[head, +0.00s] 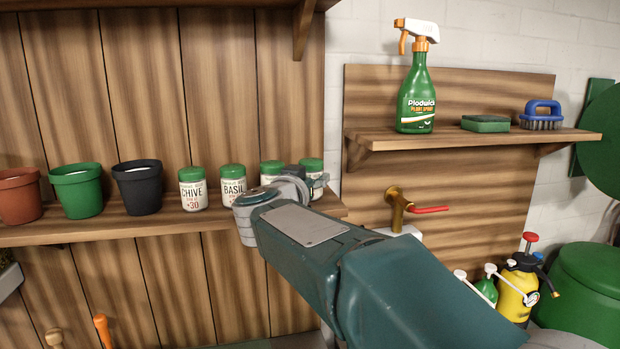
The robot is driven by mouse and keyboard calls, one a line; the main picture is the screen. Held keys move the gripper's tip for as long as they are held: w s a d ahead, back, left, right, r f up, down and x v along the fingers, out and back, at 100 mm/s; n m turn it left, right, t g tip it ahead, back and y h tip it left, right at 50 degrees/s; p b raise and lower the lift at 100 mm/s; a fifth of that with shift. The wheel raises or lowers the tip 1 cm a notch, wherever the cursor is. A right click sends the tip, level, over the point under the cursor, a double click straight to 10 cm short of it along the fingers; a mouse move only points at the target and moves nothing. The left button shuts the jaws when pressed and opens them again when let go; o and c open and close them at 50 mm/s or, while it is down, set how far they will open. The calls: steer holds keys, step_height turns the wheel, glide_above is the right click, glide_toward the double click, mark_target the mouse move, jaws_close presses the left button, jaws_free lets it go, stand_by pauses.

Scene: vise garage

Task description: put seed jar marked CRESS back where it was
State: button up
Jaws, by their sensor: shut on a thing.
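Several white seed jars with green lids stand in a row at the right of the long wooden shelf (110,228). The CHIVE jar (192,190) and the BASIL jar (233,186) show their labels. Right of them are a third jar (270,168) and a rightmost jar (312,164), both partly hidden by my gripper (303,183); I cannot read CRESS on either. My gripper is at the shelf's right end, shut on a seed jar that appears to be the rightmost one. Its fingertips are mostly hidden, and I cannot tell whether that jar touches the shelf.
Terracotta (18,195), green (78,190) and black (139,187) pots fill the shelf's left part. A higher shelf at right (480,138) holds a spray bottle (416,95), a sponge (486,123) and a brush (542,116). A brass tap (398,205) juts out below it.

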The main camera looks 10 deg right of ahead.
steer(key=shift+f, duration=0.1)
steer(key=o, duration=0.9)
steer(key=shift+a, duration=0.1)
steer(key=shift+s+a, duration=0.1)
steer(key=shift+s, duration=0.05)
steer(key=v, duration=1.1)
steer(key=shift+s+a, duration=0.2)
steer(key=shift+s, duration=0.05)
steer(key=shift+r, duration=0.2)
